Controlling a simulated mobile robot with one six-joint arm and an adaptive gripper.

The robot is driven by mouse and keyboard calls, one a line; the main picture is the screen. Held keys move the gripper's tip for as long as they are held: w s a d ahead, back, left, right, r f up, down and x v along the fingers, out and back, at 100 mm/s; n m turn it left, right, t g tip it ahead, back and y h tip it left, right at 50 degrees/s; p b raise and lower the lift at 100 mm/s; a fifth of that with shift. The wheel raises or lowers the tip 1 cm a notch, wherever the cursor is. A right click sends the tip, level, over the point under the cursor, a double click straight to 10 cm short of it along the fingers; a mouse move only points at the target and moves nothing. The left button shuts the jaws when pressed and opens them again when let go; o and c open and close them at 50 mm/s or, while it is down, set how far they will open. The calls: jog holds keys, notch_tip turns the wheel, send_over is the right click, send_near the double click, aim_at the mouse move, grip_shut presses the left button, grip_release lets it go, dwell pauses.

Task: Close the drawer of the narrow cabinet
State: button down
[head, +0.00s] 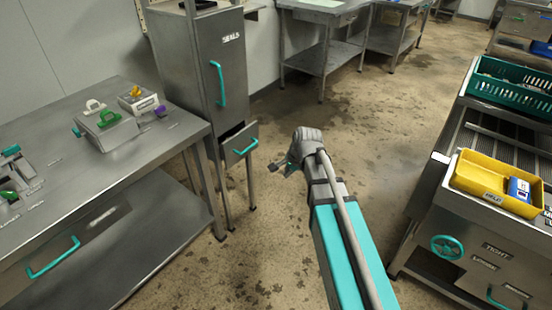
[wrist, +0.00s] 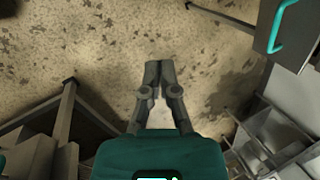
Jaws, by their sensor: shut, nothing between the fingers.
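The narrow cabinet (head: 205,62) stands against the wall at the left of the head view, its tall door marked SEALS and fitted with a teal handle. Its drawer (head: 234,139) is below that door and stands partly out, with a dark gap above its front and a teal handle on it. My gripper (head: 275,167) is to the right of the drawer front, apart from it. In the wrist view my gripper (wrist: 153,68) points over the floor with its fingers together and empty. A grey panel with a teal handle (wrist: 284,26) shows at upper right there; I cannot tell which panel.
A steel table (head: 120,165) with small fixtures stands left of the cabinet. At right is a steel bench with a yellow tray (head: 470,186) and a green crate (head: 500,92). More tables (head: 325,50) stand at the back. The floor (head: 300,105) between is clear.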

jog(key=s+d+n+g+h, duration=0.1)
jog(key=s+d+n, duration=0.2)
jog(key=s+n, duration=0.2)
jog(key=s+d+f+n+g+h, duration=0.1)
jog(key=s+d+n, duration=0.3)
jog(key=s, duration=0.5)
jog(key=shift+s+d+n+g+h, duration=0.3)
jog(key=shift+s+n+h, duration=0.15)
jog(key=shift+n, duration=0.65)
jog(key=shift+f, duration=0.1)
